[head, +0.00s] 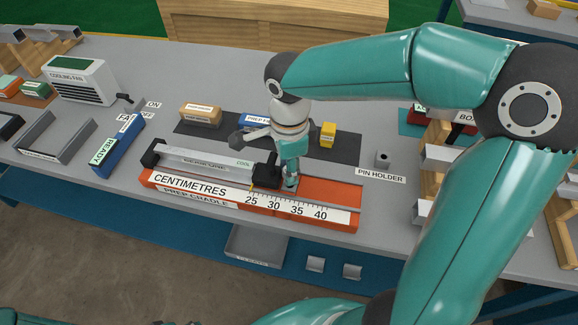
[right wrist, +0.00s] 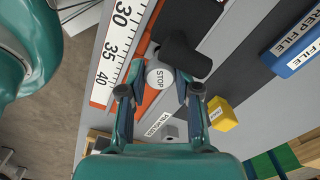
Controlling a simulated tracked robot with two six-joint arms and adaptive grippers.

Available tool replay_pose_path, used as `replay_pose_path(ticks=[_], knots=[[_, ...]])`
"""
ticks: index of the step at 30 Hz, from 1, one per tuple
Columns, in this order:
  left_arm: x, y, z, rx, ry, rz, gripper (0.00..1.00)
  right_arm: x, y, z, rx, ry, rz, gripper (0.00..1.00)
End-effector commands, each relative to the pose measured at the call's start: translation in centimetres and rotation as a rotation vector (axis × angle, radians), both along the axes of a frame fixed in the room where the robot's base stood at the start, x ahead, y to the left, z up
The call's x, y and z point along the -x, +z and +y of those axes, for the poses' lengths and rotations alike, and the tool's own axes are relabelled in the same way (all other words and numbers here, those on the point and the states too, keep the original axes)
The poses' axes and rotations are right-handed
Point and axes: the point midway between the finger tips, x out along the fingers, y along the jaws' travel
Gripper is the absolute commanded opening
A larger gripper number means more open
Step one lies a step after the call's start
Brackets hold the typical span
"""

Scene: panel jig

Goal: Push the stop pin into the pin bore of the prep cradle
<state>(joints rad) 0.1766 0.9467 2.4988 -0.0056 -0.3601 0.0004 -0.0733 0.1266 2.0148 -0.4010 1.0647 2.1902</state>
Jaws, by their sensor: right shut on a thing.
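The prep cradle (head: 335,192) is a long orange bed with a white centimetre scale along its front. It also shows in the right wrist view (right wrist: 147,103). My right gripper (head: 290,182) points down at the cradle, just right of a black block (head: 267,172). In the right wrist view, my right gripper (right wrist: 160,88) is shut on the stop pin (right wrist: 160,76), whose round pale head reads STOP. The pin bore is hidden beneath the pin and fingers, so I cannot tell how deep the pin sits. My left gripper is not in view.
A pale bar (head: 205,159) marked COOL lies along the cradle's left part. Behind are the blue prep file (head: 253,121), a yellow block (head: 328,134) and a tan block (head: 201,115). The pin holder (head: 383,160) stands to the right. A blue READY block (head: 118,147) is at the left.

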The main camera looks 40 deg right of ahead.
Motion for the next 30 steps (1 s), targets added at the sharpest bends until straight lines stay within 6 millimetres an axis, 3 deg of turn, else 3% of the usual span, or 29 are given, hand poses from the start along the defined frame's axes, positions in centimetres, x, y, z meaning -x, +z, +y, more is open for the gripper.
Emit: replay_pose_path(ticks=[5, 11, 17, 21, 24, 30], knots=[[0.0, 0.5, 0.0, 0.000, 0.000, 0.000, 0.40, 0.0, 0.4, -0.7, -0.003, -0.004, 0.001, 0.00], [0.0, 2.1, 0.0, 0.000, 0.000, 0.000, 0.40, -0.1, 1.4, -3.9, -0.013, -0.010, 0.004, 0.00], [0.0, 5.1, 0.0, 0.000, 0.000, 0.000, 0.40, 0.8, 3.3, -10.7, -0.023, -0.017, 0.002, 0.00], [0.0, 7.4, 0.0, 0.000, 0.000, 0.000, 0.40, 2.7, 4.6, -16.4, -0.021, -0.018, -0.001, 0.00], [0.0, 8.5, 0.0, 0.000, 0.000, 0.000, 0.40, 4.2, 5.2, -19.6, -0.014, -0.015, -0.001, 0.00], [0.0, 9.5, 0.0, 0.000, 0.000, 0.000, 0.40, 6.3, 5.9, -23.1, -0.002, -0.006, -0.002, 0.00]])
